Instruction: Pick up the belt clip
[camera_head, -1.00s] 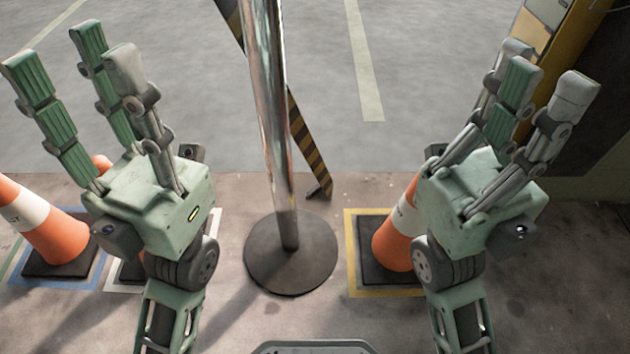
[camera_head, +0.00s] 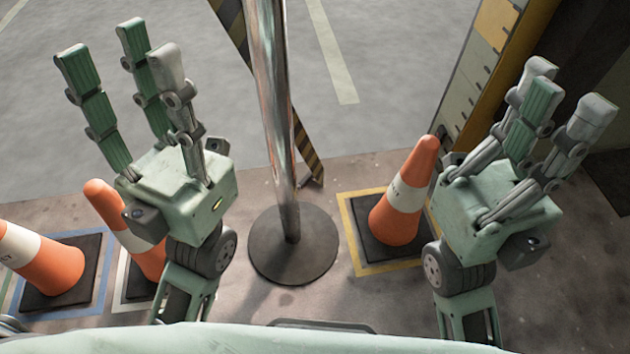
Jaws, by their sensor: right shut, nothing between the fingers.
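A black-and-yellow striped belt (camera_head: 303,150) hangs slanting behind a chrome post (camera_head: 270,90). Its lower end (camera_head: 314,181) is close to the floor and has a thin dark edge, which may be the belt clip; it is too small to tell. The post hides part of the belt. My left gripper (camera_head: 122,50) is raised left of the post, fingers upward, spread and empty. My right gripper (camera_head: 562,92) is raised well right of the post, fingers upward and close together, holding nothing. Both are apart from the belt.
The post stands on a round dark base (camera_head: 293,262). An orange cone (camera_head: 404,190) stands on a yellow-framed square (camera_head: 352,225) to its right. Two more cones, one (camera_head: 42,262) at far left and one (camera_head: 125,230) partly behind my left gripper, stand left. Grey floor beyond is open.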

